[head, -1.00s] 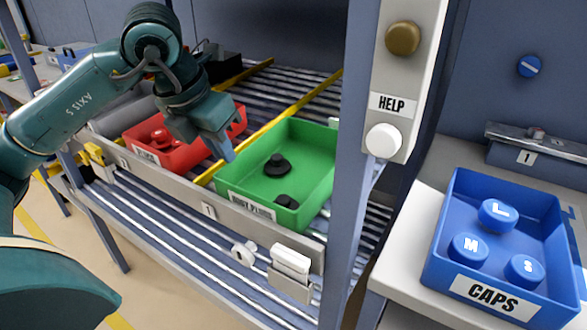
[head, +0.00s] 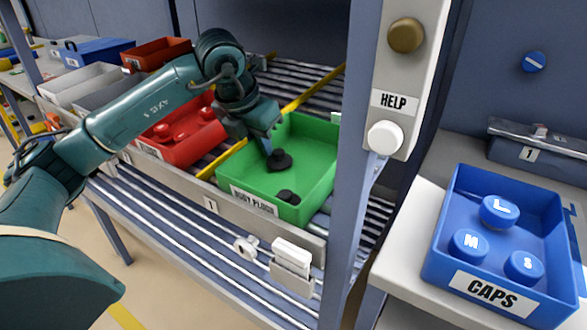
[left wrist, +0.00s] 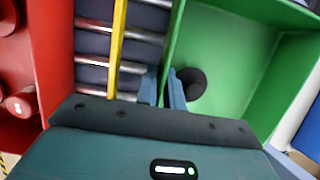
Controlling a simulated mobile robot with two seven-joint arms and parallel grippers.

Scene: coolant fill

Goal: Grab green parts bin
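The green parts bin (head: 305,150) sits on the roller shelf with a front label that seems to read "BODY PLUGS". It holds two black plugs, one at the back (head: 279,160) and one at the front. My left gripper (head: 266,146) is over the bin's left side, with one finger visible inside. In the left wrist view, the two fingers (left wrist: 163,90) stand apart with the left wall of the green bin (left wrist: 215,30) running between them. Whether they touch the wall I cannot tell. My right gripper is not in view.
A red bin (head: 185,150) stands left of the green one, beyond a yellow divider rail (head: 230,160). A grey post with a HELP panel (head: 390,101) rises to the right. A blue CAPS bin (head: 455,215) sits on the right-hand ledge.

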